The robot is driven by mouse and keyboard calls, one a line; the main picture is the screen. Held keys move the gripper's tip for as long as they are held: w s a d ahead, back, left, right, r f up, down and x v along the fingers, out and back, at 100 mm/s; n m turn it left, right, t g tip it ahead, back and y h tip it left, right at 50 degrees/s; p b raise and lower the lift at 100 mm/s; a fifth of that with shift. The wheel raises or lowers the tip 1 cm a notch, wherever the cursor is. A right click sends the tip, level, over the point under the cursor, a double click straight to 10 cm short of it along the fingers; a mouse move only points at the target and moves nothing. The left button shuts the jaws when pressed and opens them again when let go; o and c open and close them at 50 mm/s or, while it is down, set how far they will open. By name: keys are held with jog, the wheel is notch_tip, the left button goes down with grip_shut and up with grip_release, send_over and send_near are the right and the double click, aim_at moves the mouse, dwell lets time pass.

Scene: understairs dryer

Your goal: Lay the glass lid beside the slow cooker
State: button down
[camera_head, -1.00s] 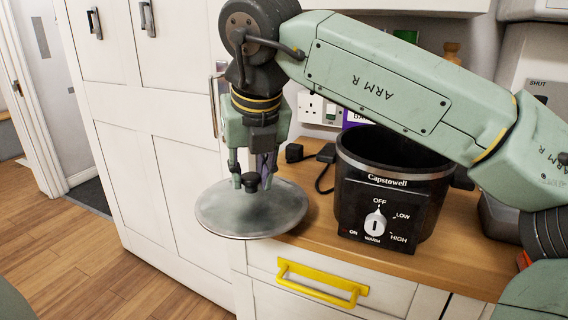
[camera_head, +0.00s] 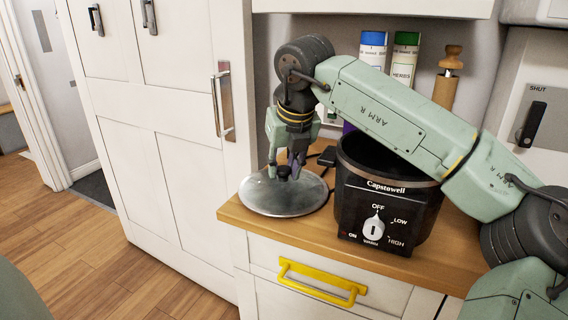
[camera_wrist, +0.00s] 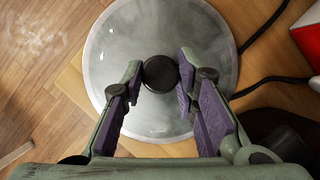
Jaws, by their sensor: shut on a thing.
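The glass lid (camera_head: 262,200) is a round, greyish see-through disc with a black knob in the middle. It is level over the counter's left end, left of the slow cooker (camera_head: 388,215). My gripper (camera_head: 287,168) points down and is shut on the lid's knob. In the wrist view the knob (camera_wrist: 160,74) sits between the fingertips, with the lid (camera_wrist: 115,50) spread beneath. I cannot tell whether its rim touches the counter. The slow cooker is black, upright and open-topped, its dial facing front. My arm passes above it and hides part of its rim.
The wooden counter (camera_head: 300,226) ends close to the lid's left and front rim. A black cable (camera_wrist: 265,28) runs beside the lid. Bottles (camera_head: 404,60) and a wooden mill (camera_head: 446,84) stand behind. A tall white cupboard (camera_head: 185,180) is left; a yellow drawer handle (camera_head: 322,283) sticks out below.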

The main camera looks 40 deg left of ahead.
jog(key=shift+r, duration=0.1)
jog(key=shift+f, duration=0.2)
jog(key=c, duration=1.2)
grip_release()
jog(key=shift+c, duration=0.2)
jog(key=v, duration=1.2)
jog(key=shift+r, duration=0.2)
jog(key=shift+s, duration=0.15)
